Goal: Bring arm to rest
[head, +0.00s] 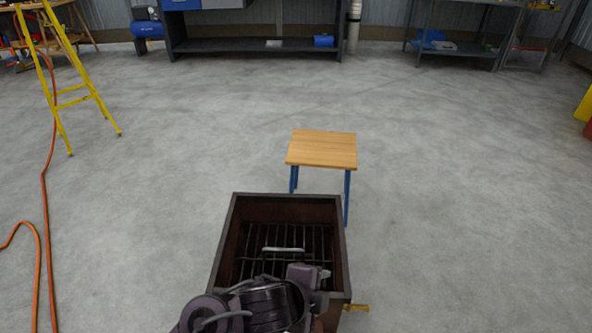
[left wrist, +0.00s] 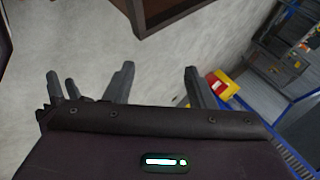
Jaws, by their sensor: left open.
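My left arm is folded low at the bottom of the head view, in front of a dark brown open-topped metal box (head: 345,262). In the left wrist view my left gripper (left wrist: 158,86) has its two dark fingers spread wide apart, with only grey floor showing between them. A brown corner of what looks like the same box shows at the top of that view (left wrist: 165,18), beyond the fingers and apart from them. My right gripper is in neither view.
Inside the box is a barred grate (head: 257,240). A brass-coloured fitting (head: 357,307) sticks out at its lower right. A wooden-topped stool (head: 322,149) stands just behind. A yellow ladder (head: 72,88) and orange hose (head: 45,215) are left. Open floor lies on both sides.

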